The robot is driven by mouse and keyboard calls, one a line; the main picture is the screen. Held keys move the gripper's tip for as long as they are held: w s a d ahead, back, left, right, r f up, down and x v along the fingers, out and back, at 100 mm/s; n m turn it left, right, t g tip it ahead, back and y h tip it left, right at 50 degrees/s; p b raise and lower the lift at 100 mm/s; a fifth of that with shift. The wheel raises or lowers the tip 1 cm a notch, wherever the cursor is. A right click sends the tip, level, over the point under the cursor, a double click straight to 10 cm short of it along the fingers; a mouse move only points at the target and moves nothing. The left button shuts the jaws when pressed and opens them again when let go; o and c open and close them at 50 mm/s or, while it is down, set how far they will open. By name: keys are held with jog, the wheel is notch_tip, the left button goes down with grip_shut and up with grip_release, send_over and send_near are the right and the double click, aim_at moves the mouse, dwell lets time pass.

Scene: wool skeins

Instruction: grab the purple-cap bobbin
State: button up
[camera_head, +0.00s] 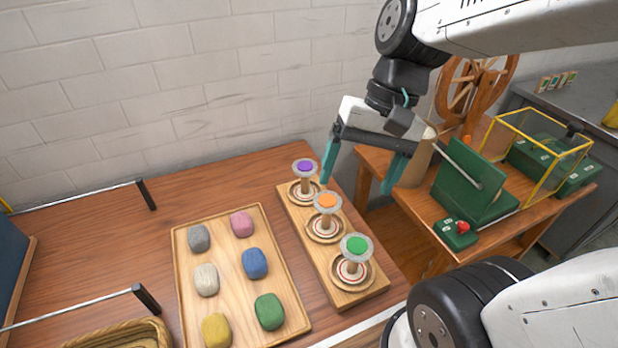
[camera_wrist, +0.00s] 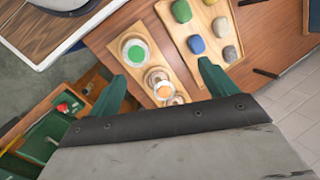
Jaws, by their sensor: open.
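The purple-cap bobbin (camera_head: 305,172) stands upright at the far end of a wooden rack (camera_head: 325,256), in a round dish. The orange-cap bobbin (camera_head: 327,207) stands in the middle of the rack and the green-cap bobbin (camera_head: 354,248) at the near end. My gripper (camera_head: 358,182) is open and empty, above and to the right of the purple-cap bobbin. In the wrist view, the green-cap bobbin (camera_wrist: 135,51) and orange-cap bobbin (camera_wrist: 164,91) show between the fingers (camera_wrist: 160,80). The purple cap is not visible there, apparently hidden behind the gripper body.
A wooden tray (camera_head: 182,262) with several coloured wool skeins lies left of the rack. A side table (camera_head: 375,160) on the right carries a green device (camera_head: 470,182), a yellow-framed box (camera_head: 540,140) and a spinning wheel (camera_head: 480,85). A wicker basket (camera_head: 125,330) is at the lower left.

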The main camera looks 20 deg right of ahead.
jog(key=w+a+f+m+y, duration=0.1)
jog(key=w+f+m+y, duration=0.3)
jog(key=w+m, duration=0.3)
jog(key=m+t+y, duration=0.5)
jog(key=m+t, duration=0.1)
jog(key=m, duration=0.6)
send_near(308, 165)
jog(key=r+x, duration=0.1)
jog(key=x, duration=0.4)
jog(key=shift+a+f, duration=0.3)
jog(key=shift+f, duration=0.15)
jog(key=x, duration=0.7)
jog(key=shift+w+f, duration=0.1)
jog(key=shift+f, duration=0.1)
jog(key=shift+c, duration=0.2)
jog(key=c, duration=1)
